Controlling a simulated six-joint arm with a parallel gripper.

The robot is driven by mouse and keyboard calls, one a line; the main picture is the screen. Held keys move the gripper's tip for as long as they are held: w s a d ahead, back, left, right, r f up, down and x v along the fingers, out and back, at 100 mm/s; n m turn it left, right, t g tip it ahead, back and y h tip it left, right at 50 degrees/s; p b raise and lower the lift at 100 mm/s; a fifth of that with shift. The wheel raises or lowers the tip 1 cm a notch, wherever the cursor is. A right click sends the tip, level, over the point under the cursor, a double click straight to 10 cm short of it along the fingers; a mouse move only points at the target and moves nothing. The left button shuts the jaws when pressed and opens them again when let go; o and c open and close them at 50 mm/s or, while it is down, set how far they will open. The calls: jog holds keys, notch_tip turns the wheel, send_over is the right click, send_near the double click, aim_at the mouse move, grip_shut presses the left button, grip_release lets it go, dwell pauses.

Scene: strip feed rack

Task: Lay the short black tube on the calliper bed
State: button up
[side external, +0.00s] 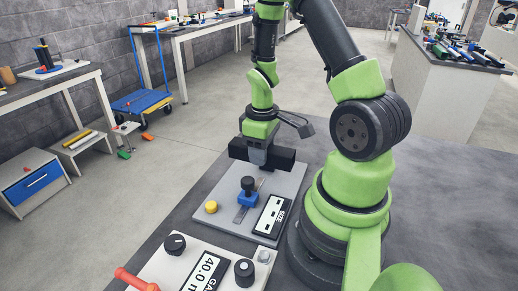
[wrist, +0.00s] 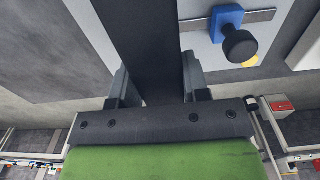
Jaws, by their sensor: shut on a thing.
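The short black tube (side external: 284,159) is a dark, square-looking bar held crosswise in my gripper (side external: 258,160) in the side external view. My gripper is shut on it, and in the wrist view the tube (wrist: 150,40) runs up between the two fingers (wrist: 156,82). The calliper bed is a light grey plate (side external: 222,195) with a blue slider (side external: 248,199), a black knob (side external: 248,184) and a slotted rail. The tube is over or at the plate's far end. Whether it touches the plate I cannot tell.
On the plate are a yellow button (side external: 211,207) and a black display panel (side external: 271,216). Nearer stands a white gauge box (side external: 175,270) with black knobs, a readout and a red handle (side external: 135,280).

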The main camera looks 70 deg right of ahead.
aim_at(262, 180)
jog(key=shift+f, duration=2.4)
jog(key=shift+f, duration=0.55)
jog(key=o, duration=1.2)
jog(key=shift+r, duration=4.95)
jog(key=shift+w+a+r, duration=0.15)
jog(key=shift+a+r, duration=0.05)
jog(key=shift+r, duration=0.1)
jog(key=a+r+m+t, duration=0.2)
jog(key=a+r+t, duration=0.2)
jog(key=a+r, duration=0.6)
jog(key=s+a+r+t, duration=0.1)
jog(key=r, duration=0.2)
jog(key=s+a+r+m+t+y, duration=0.1)
jog(key=s+a+r, duration=0.1)
jog(key=r, duration=0.1)
jog(key=s+a+r+m+t+y, duration=0.1)
jog(key=s+a+r, duration=0.1)
jog(key=r, duration=0.1)
jog(key=shift+s+a, duration=0.2)
